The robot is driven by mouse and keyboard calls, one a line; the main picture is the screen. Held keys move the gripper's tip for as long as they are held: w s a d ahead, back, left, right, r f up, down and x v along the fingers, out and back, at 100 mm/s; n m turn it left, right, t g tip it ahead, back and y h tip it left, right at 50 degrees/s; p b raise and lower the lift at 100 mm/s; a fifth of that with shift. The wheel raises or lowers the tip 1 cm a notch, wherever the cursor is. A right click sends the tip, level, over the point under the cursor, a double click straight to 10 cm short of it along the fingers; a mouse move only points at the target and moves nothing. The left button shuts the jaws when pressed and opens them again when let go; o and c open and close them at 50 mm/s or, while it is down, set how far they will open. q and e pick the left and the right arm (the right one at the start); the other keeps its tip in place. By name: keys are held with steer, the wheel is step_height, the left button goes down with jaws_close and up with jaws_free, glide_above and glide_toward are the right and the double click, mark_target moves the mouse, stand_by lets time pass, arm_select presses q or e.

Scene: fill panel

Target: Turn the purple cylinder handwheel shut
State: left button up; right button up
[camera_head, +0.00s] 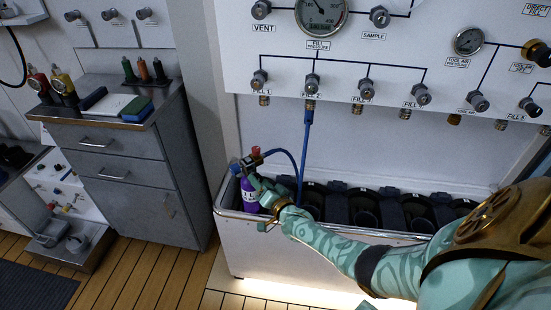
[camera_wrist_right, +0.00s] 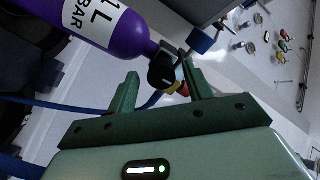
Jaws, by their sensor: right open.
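The purple cylinder (camera_head: 249,197) stands at the left end of the white trough, with a blue hose joined to its valve (camera_head: 250,160). It also shows in the right wrist view (camera_wrist_right: 110,25) with a white label. A round black knob (camera_wrist_right: 162,75) sits at its neck, with a blue knob (camera_wrist_right: 201,42) beside it; I cannot tell for certain which is the handwheel. My right gripper (camera_head: 262,186) is at the cylinder's neck. In the right wrist view its green fingers (camera_wrist_right: 161,80) are apart, with the black knob between or just beyond the tips; contact is unclear. My left gripper is out of view.
The trough (camera_head: 330,229) has several dark round holders right of the cylinder. The white fill panel (camera_head: 420,55) with gauges and valves rises behind. The blue hose (camera_head: 305,140) hangs from it close to my gripper. A grey drawer cabinet (camera_head: 130,165) stands left.

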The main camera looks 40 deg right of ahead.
arm_select(q)
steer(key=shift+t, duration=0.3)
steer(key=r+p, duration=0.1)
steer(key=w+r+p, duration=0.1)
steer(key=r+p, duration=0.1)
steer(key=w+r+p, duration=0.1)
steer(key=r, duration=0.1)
steer(key=shift+p, duration=0.4)
arm_select(e)
steer(key=s+a, duration=0.1)
steer(key=s, duration=1.3)
steer(key=shift+s+a+r, duration=0.2)
steer(key=shift+s+a, duration=0.15)
